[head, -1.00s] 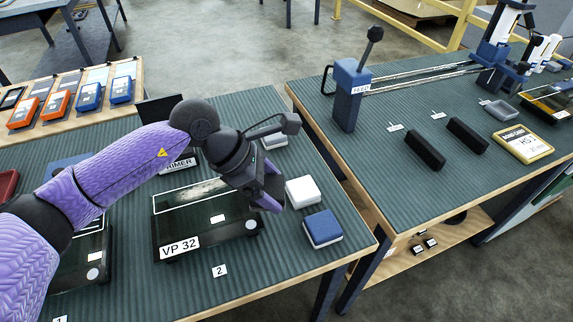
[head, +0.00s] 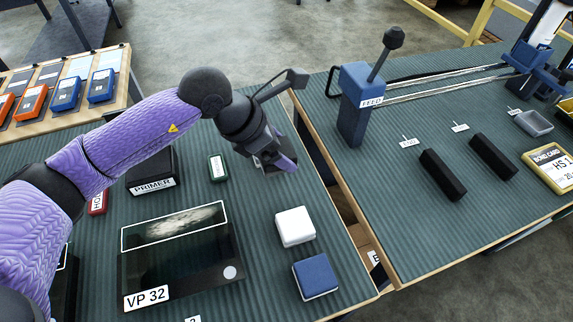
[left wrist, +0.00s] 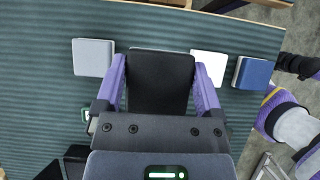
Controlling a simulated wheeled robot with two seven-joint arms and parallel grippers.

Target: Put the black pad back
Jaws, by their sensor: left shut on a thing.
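My left gripper (head: 280,165) is shut on the black pad (left wrist: 161,82), which shows between its two purple fingers in the left wrist view (left wrist: 161,85). In the head view the gripper hides most of the pad. A white pad (head: 295,227) and a blue pad (head: 315,276) lie in a row on the ribbed green bench, nearer than the gripper. A grey pad (left wrist: 92,57) lies on the other side of the black pad in the left wrist view, with a gap between. I cannot tell whether the black pad touches the bench. My right gripper is not in view.
The dark VP 32 case (head: 180,255) and a PRIMER box (head: 152,172) stand on the bench (head: 262,250) left of the pads. A small green item (head: 217,167) lies near the gripper. A second bench (head: 400,220) with a FEED lever (head: 362,100) stands at right, across a gap.

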